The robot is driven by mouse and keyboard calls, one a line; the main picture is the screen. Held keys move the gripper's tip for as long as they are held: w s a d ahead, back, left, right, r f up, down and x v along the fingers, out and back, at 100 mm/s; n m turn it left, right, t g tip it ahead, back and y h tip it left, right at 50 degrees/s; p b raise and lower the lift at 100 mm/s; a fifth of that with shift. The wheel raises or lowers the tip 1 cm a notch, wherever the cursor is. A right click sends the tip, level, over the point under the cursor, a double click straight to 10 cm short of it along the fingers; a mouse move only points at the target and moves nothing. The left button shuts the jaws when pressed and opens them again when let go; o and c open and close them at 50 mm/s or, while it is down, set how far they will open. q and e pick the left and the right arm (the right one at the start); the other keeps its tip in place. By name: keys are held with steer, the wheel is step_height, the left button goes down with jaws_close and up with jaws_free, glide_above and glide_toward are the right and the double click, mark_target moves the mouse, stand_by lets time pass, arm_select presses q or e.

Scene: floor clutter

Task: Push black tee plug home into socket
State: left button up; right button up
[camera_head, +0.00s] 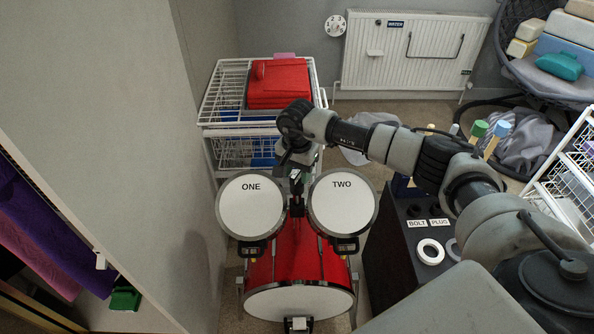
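My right gripper (296,176) points down between two white drum heads marked ONE (251,206) and TWO (343,203). It is above the red bass drum (298,252). A small black piece (297,205) shows right below the fingers, at the top of the bass drum; it may be the tee plug. The fingers are small and dark, so I cannot tell whether they are shut on it. The socket is hidden by the gripper and the black piece, and how deep the plug sits cannot be seen. My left gripper is not in view.
A black box (393,255) with BOLT and PLUG labels and a white ring (431,252) stands right of the drums. Behind is a white wire rack (224,96) with a red case (279,83). A grey panel (100,130) stands close on the left.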

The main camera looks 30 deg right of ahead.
mark_target(297, 172)
step_height(297, 172, up, 11)
stand_by(0.7)
steer(key=shift+f, duration=0.15)
stand_by(0.5)
